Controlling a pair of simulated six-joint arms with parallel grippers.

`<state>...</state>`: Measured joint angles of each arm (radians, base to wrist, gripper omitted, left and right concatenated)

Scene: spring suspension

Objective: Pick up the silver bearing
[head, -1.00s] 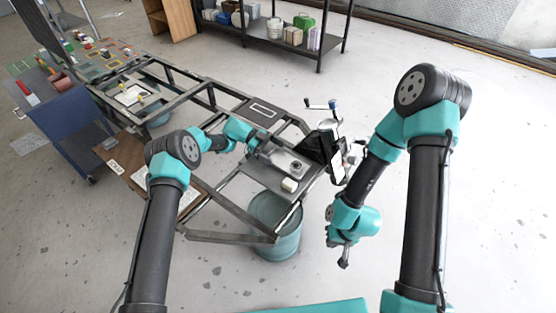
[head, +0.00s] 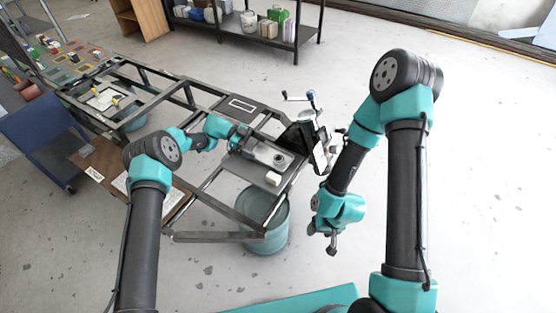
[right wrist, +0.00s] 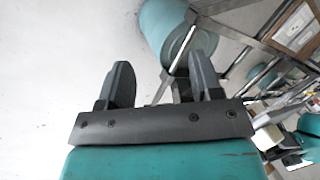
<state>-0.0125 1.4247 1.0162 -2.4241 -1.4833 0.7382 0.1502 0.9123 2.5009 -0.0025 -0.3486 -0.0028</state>
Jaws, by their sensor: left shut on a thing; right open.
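A small round grey part that looks like the silver bearing (head: 281,160) is at the front end of my left gripper (head: 276,158), over the grey plate on the metal frame. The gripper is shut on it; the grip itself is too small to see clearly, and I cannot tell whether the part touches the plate. My right gripper (head: 330,246) hangs over the floor to the right of the frame. It is open and empty; its two dark fingers stand apart in the right wrist view (right wrist: 158,80).
A small whitish block (head: 272,178) lies on the plate near the bearing. A black stand (head: 300,137) with a crank handle is at the frame's right end. A teal barrel (head: 266,228) stands below the frame. A shelf (head: 270,42) is behind. Floor at right is clear.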

